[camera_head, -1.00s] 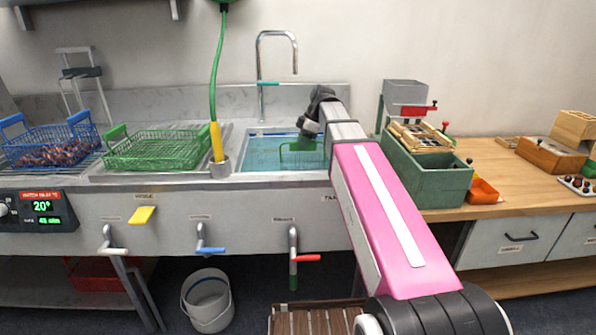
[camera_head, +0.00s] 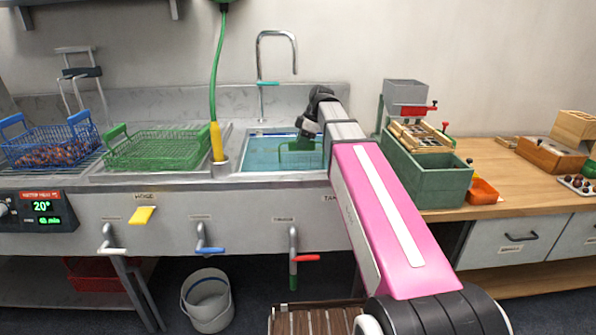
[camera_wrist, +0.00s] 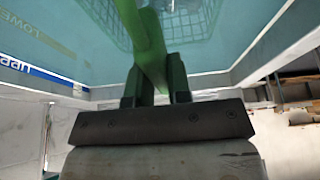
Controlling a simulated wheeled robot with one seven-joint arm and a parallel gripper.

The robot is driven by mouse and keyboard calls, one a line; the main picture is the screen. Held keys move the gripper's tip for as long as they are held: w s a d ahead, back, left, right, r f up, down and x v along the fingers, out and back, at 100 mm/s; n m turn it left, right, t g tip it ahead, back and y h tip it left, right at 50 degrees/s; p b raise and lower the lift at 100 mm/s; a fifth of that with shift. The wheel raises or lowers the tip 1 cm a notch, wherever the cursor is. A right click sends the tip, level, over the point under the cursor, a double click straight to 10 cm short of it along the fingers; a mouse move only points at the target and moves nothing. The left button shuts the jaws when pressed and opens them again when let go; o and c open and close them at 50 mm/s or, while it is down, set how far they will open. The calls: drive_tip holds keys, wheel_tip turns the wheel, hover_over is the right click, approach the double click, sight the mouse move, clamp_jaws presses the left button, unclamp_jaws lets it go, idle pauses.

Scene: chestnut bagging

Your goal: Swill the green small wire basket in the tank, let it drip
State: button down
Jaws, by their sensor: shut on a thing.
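My gripper (camera_wrist: 158,85) is shut on the green handle (camera_wrist: 148,45) of the green small wire basket. In the wrist view the basket's wire mesh (camera_wrist: 190,20) shows pale under the tank's water. In the head view the green small wire basket (camera_head: 299,158) is at the tank, below my gripper (camera_head: 308,132), with its handle side above the water. The tank (camera_head: 250,177) is a steel sink with blue-green water. How deep the basket sits is hard to tell.
A larger green wire basket (camera_head: 158,150) stands on the drainer left of the tank. A blue wire basket (camera_head: 52,138) with chestnuts is farther left. A yellow-handled hose (camera_head: 216,141) stands at the tank's left edge. A green box (camera_head: 430,185) is close on the right.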

drive_tip(key=shift+d, duration=0.3)
drive_tip(key=shift+a, duration=1)
drive_tip(key=shift+d, duration=1)
drive_tip(key=shift+a, duration=0.1)
drive_tip(key=shift+a, duration=0.9)
drive_tip(key=shift+d, duration=0.1)
